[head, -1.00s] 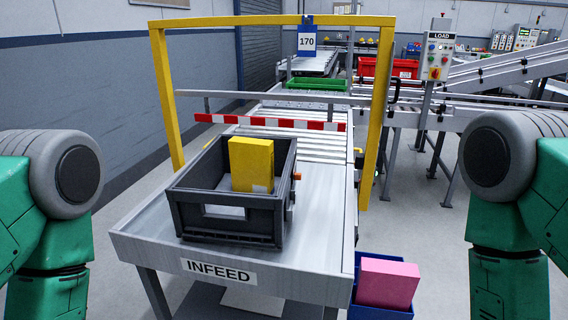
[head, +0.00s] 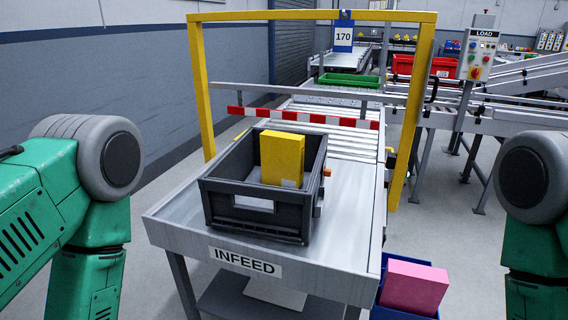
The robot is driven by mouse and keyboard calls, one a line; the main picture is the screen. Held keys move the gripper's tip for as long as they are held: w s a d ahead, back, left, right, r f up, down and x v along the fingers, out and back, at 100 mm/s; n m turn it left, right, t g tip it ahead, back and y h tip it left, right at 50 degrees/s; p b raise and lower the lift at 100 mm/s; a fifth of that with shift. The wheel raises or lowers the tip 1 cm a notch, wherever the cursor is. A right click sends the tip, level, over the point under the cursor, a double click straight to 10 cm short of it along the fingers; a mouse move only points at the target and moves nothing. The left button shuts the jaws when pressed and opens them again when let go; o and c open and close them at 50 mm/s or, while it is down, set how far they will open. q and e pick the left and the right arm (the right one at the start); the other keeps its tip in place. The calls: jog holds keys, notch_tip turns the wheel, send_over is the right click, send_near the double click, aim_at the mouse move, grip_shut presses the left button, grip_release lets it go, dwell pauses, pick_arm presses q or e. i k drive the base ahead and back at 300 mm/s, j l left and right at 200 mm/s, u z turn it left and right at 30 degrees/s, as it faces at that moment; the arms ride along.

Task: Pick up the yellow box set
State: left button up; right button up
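A yellow box (head: 282,157) stands upright inside a dark grey crate (head: 254,224), toward its back right. A pale label shows low on the box's front. The crate rests on the metal infeed table (head: 350,215), and its front wall has a handle opening. My two green arms show at the left and right edges, apart from the crate. Neither gripper is in view.
A yellow frame (head: 202,90) arches over the conveyor, with a red-and-white bar (head: 300,118) behind the crate. A pink box (head: 414,287) sits in a blue bin (head: 385,305) at the table's lower right. Green (head: 348,80) and red (head: 425,66) bins stand farther back.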

aim_at(282, 154)
jog(key=i+z, duration=0.75)
jog(key=z, duration=0.2)
jog(key=i+l+u, duration=0.15)
jog(key=l+u, duration=0.2)
jog(key=i+l+u, duration=0.1)
jog(key=l+u, duration=0.55)
jog(key=j+z, duration=0.25)
jog(key=i+j+z, duration=0.1)
jog(key=z, duration=0.15)
jog(key=k+j, duration=0.15)
jog(key=k, duration=0.2)
jog(key=k+j+u, duration=0.15)
jog(key=k, duration=0.2)
